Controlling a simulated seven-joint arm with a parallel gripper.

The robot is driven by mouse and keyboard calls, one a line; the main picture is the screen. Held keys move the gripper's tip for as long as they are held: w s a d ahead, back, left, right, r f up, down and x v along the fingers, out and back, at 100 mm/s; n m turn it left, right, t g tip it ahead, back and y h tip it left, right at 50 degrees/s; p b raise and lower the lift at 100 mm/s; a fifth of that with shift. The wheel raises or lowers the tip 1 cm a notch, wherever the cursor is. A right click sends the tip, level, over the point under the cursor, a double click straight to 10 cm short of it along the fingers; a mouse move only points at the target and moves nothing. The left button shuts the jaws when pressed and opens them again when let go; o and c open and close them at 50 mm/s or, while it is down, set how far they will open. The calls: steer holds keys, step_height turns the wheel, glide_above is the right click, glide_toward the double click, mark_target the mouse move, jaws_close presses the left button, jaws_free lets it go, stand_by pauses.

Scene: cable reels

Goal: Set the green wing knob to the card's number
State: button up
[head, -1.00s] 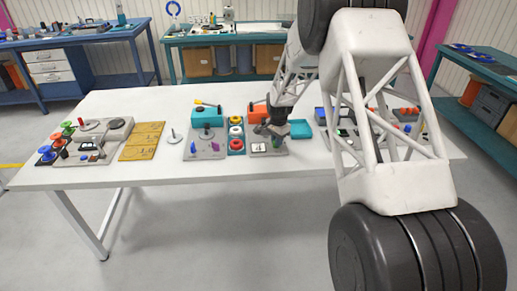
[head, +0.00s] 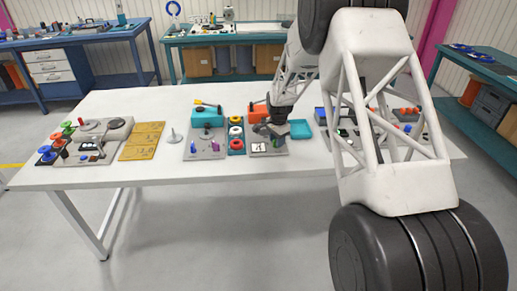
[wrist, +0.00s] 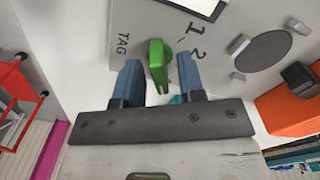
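The green wing knob (wrist: 157,62) stands on a light grey panel (wrist: 225,60) printed with "1", "2" and "TAG". My gripper (wrist: 160,68) is open, with one blue finger on each side of the knob. A gap shows on both sides, so the fingers look apart from it. In the head view, my gripper (head: 276,138) is over the right part of the small grey panel and mostly hides the knob. A white card (head: 258,147) with a dark mark lies at that panel's front left; its number is too small to read surely.
An orange box (head: 258,117) stands behind the panel. More panels stand farther along the white table (head: 150,179), whose front strip is clear.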

steer(key=shift+r, duration=3.35)
steer(key=shift+o, duration=0.2)
